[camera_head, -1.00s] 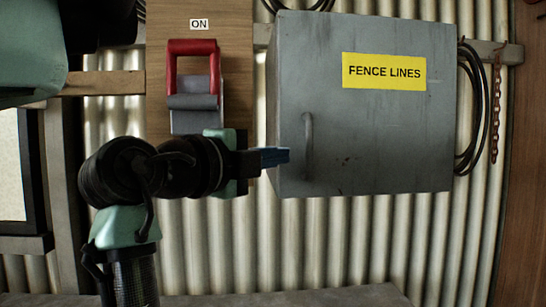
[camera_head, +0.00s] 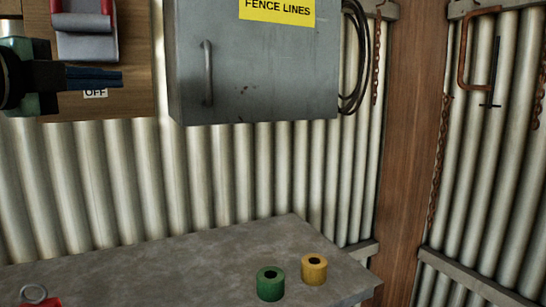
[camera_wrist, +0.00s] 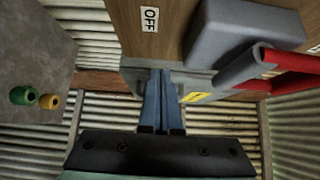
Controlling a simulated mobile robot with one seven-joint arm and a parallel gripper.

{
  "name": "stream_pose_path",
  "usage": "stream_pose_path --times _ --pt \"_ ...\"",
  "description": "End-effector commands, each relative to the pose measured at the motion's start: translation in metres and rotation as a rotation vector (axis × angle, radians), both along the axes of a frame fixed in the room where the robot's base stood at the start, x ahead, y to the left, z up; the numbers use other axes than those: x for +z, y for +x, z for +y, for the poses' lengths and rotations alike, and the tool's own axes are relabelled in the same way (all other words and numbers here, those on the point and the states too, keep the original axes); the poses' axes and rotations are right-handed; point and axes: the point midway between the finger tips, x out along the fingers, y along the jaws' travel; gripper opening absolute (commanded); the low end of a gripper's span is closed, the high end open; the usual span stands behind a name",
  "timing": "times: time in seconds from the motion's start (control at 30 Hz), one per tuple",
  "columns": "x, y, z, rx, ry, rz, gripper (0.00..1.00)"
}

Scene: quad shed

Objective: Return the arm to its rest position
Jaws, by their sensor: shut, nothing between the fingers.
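My gripper (camera_head: 108,77) is at the left edge of the head view, its blue fingers together and empty. It points right, in front of the wooden switch board just above the OFF label (camera_head: 95,93). In the wrist view my gripper (camera_wrist: 162,75) also shows shut, with nothing between the fingers. The switch has a grey base (camera_head: 85,45) and a red handle (camera_head: 106,6), cut off by the top edge in the head view. In the wrist view the red handle (camera_wrist: 290,62) lies at the right, apart from the fingers. Most of my arm is out of view.
A grey box (camera_head: 255,75) labelled FENCE LINES, with its door shut, hangs right of my gripper. Below, a grey bench (camera_head: 180,270) holds a green roll (camera_head: 270,285), a yellow roll (camera_head: 314,270) and a red object (camera_head: 42,302). A rusty clamp (camera_head: 464,55) hangs at right.

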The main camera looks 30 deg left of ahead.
Motion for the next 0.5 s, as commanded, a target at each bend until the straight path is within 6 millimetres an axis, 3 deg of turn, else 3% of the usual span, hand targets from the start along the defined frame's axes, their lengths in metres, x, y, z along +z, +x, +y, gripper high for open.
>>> stream_pose_path --times 0.17,0.27,0.37,0.5 --pt "-0.005 0.012 -0.010 0.002 -0.041 -0.016 0.00" --pt "-0.013 0.035 -0.035 0.009 -0.143 -0.066 0.00" --pt "-0.022 0.062 -0.076 0.005 -0.298 -0.155 0.00" --pt "-0.028 0.084 -0.150 -0.046 -0.536 -0.310 0.00"
